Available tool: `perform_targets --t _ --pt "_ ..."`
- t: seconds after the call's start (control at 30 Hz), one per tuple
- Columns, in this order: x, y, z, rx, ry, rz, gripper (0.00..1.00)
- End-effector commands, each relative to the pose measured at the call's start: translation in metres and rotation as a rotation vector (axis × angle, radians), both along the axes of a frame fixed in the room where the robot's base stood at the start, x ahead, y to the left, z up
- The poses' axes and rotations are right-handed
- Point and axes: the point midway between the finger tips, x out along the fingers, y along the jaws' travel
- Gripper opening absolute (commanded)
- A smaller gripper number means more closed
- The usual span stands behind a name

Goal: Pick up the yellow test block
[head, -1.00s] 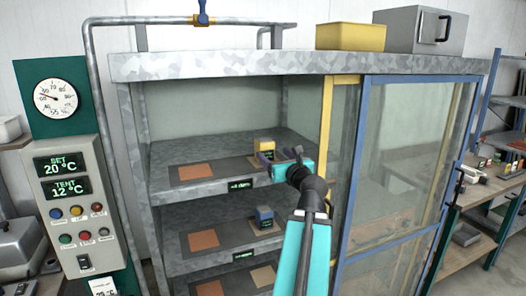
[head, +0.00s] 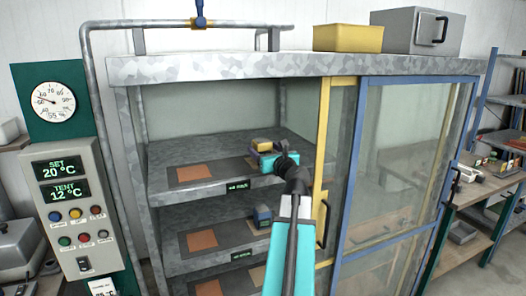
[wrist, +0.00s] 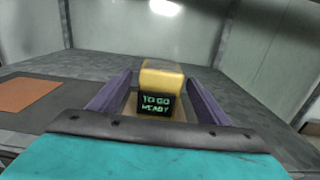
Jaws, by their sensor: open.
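The yellow test block (head: 262,146) stands on the upper shelf inside the cabinet. In the wrist view the yellow block (wrist: 161,76) stands upright straight ahead, with a dark display of green text on its front. My gripper (head: 266,154) is at the block on that shelf. Its two purple fingers are open, one on each side of the block in the wrist view, with a gap visible on both sides. The gripper hides the lower part of the block in the head view.
An orange pad (head: 194,173) lies left on the same shelf. A blue block (head: 263,214) stands on the shelf below. The cabinet's yellow door frame (head: 325,190) and blue-framed glass door (head: 405,170) stand right of my arm. The shelf's left side is clear.

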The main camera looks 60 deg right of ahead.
Motion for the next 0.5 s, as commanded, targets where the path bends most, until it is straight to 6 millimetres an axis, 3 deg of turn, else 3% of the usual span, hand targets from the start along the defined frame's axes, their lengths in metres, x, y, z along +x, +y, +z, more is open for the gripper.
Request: perform_targets --t 0.2,0.5 --pt "0.0100 -0.0085 0.0002 0.000 0.000 -0.002 0.70" --pt "0.0098 -0.0085 -0.0003 0.000 0.000 -0.002 0.70"
